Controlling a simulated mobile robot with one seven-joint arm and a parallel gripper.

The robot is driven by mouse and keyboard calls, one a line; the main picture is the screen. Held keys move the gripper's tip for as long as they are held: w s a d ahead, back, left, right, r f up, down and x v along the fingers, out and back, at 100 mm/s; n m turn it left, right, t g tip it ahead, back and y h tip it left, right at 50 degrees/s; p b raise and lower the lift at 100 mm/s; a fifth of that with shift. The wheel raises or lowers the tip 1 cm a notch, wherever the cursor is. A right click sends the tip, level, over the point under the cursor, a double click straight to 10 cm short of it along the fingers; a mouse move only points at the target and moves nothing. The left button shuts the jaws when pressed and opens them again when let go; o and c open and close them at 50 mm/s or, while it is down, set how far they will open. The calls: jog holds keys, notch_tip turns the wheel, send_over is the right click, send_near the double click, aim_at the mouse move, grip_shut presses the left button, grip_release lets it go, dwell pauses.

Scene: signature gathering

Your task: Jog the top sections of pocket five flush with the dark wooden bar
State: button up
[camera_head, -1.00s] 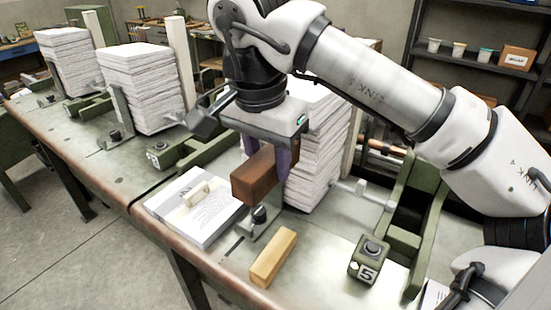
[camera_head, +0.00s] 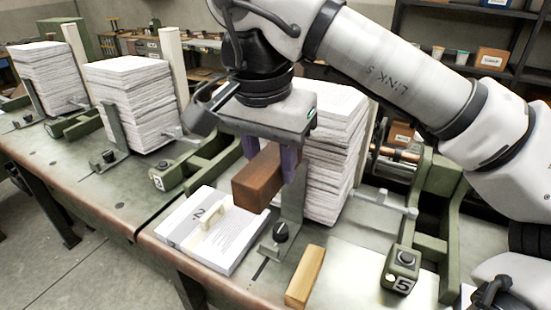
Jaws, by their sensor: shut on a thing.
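My gripper (camera_head: 270,160) points down with its purple fingers shut on the dark wooden bar (camera_head: 256,182). The bar is held level, just left of a tall stack of white paper sections (camera_head: 338,165). The gripper body and bar hide part of the stack's left side, so I cannot tell whether bar and stack touch. The stack stands behind an upright metal plate (camera_head: 293,205) with a black knob (camera_head: 281,232). A green block marked 5 (camera_head: 403,262) with a dark round button sits to the right at the front.
A pale wooden bar (camera_head: 305,277) lies at the bench's front. A white pile of sheets (camera_head: 240,240) with a cream piece (camera_head: 218,212) on it lies left of the plate. More stacks (camera_head: 130,100) stand at left. Green frames (camera_head: 435,200) and my arm fill the right.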

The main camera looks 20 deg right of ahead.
jog(key=shift+w+d+r+p, duration=0.1)
jog(key=shift+w+d+p, duration=0.2)
jog(key=shift+w+d, duration=0.8)
jog(key=shift+w+d+r+p, duration=0.1)
jog(key=shift+w+d+p, duration=0.2)
jog(key=shift+w+d, duration=0.75)
jog(key=shift+w+d+f, duration=0.15)
jog(key=shift+w+d, duration=0.05)
jog(key=shift+d, duration=0.65)
jog(key=shift+d, duration=0.1)
jog(key=shift+w+d, duration=1.4)
jog(key=shift+d, duration=0.3)
jog(key=shift+s+a+r, duration=0.35)
jog(key=shift+s+a, duration=0.3)
jog(key=shift+a, duration=0.15)
jog(key=shift+s+a+r, duration=0.3)
jog(key=shift+s+a, duration=0.3)
jog(key=shift+a, duration=0.25)
jog(key=shift+s+a+r, duration=0.35)
jog(key=shift+s+a, duration=0.3)
jog(key=shift+a, duration=0.15)
jog(key=shift+w+d, duration=0.1)
